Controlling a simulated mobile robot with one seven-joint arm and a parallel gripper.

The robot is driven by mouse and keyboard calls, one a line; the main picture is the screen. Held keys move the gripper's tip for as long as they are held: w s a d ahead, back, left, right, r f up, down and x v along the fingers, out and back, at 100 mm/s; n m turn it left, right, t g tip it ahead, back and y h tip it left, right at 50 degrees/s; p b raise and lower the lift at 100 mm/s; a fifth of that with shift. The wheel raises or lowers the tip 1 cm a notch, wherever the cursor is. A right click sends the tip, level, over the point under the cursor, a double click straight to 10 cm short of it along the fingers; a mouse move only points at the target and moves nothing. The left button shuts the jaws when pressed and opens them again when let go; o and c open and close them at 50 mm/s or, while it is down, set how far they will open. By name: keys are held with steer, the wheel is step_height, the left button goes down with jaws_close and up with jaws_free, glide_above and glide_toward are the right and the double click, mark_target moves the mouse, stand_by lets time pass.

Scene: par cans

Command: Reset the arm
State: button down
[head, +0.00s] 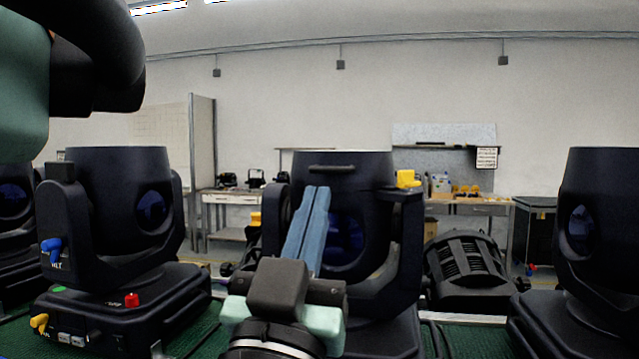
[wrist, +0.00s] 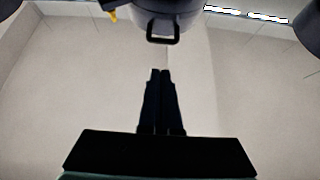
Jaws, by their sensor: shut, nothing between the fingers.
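My gripper (head: 317,190) points upward in the middle of the head view, its two blue fingers side by side, shut and empty. It appears in front of the middle stage light (head: 375,185), a dark moving-head lamp with a yellow piece at its right shoulder. I cannot tell whether they touch. In the wrist view my gripper (wrist: 161,71) shows as two dark closed fingers. Their tips point toward a dark lamp body with a black handle (wrist: 168,20) at the top edge, with a visible gap between.
Another stage light (head: 115,205) stands at left, with blue, yellow and red parts. A third (head: 605,215) stands at right, cut by the frame. A ribbed dark fixture (head: 467,270) lies behind. Workbenches (head: 470,205) line the wall. The air above the middle lamp looks clear.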

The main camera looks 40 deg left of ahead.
steer(key=shift+s+d+f, duration=0.1)
steer(key=shift+s+f, duration=0.1)
steer(key=shift+f, duration=0.1)
steer(key=d+r+m+t+h, duration=0.3)
steer(key=d+h, duration=0.4)
steer(key=d, duration=0.7)
steer(key=d+r+m+t+h, duration=0.35)
steer(key=d+h, duration=0.25)
steer(key=d, duration=0.7)
step_height(320, 180, up, 21)
steer(key=p, duration=2.1)
steer(key=shift+w+a+r, duration=0.15)
steer(key=shift+a+r, duration=0.05)
steer(key=shift+a, duration=0.25)
steer(key=shift+g, duration=0.25)
